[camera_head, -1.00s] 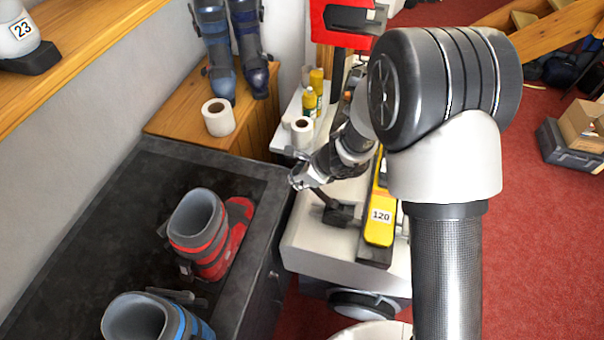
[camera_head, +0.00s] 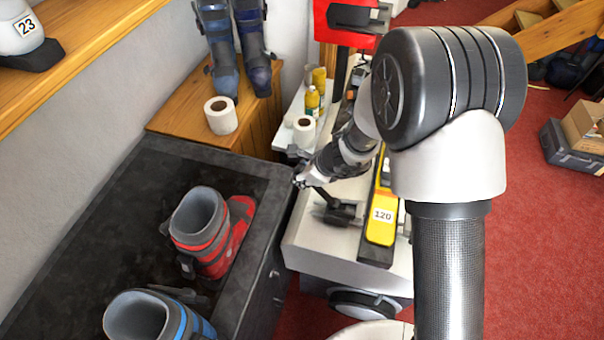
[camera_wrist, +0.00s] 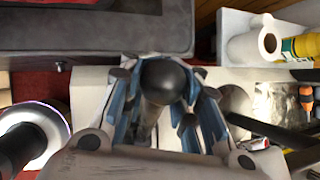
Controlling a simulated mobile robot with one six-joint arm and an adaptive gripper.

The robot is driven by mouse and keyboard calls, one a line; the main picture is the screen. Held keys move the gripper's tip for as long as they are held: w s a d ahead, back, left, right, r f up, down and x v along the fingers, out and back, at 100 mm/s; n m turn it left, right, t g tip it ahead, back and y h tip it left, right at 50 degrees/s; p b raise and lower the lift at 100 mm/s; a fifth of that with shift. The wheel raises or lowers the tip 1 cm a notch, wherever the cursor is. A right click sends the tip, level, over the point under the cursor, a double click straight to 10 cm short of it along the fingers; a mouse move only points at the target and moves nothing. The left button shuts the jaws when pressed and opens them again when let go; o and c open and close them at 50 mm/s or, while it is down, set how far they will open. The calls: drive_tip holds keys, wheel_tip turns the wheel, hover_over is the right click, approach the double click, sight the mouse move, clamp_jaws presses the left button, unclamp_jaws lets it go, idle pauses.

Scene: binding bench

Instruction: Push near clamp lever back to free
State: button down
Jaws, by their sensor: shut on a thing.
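The near clamp lever (camera_head: 324,197) is a dark bar that rises from a black clamp body (camera_head: 341,213) and leans left in the head view. It ends in a black ball knob (camera_wrist: 165,80) in the wrist view. My gripper (camera_head: 303,178) is at the lever's upper end, and in the wrist view (camera_wrist: 166,95) its blue-lined fingers are shut on the knob from both sides. A yellow ski (camera_head: 381,215) with the label 120 lies beside the clamp, to its right. The far clamp is largely hidden behind my arm.
A dark bench (camera_head: 100,215) at the left bears a red boot (camera_head: 215,240) and a blue boot (camera_head: 150,318). White paper rolls (camera_head: 221,115) and yellow bottles (camera_head: 312,101) stand beyond my gripper.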

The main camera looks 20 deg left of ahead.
drive_tip(key=shift+s+d+f, duration=0.25)
drive_tip(key=shift+f, duration=0.1)
drive_tip(key=c, duration=1.6)
unclamp_jaws()
drive_tip(key=shift+d+r, duration=0.1)
drive_tip(key=o, duration=0.4)
drive_tip(key=shift+w+r, duration=0.1)
drive_tip(key=shift+r, duration=0.05)
drive_tip(key=shift+o, duration=0.2)
drive_tip(key=shift+a, duration=0.2)
drive_tip(key=shift+r, duration=0.1)
drive_tip(key=v, duration=1.2)
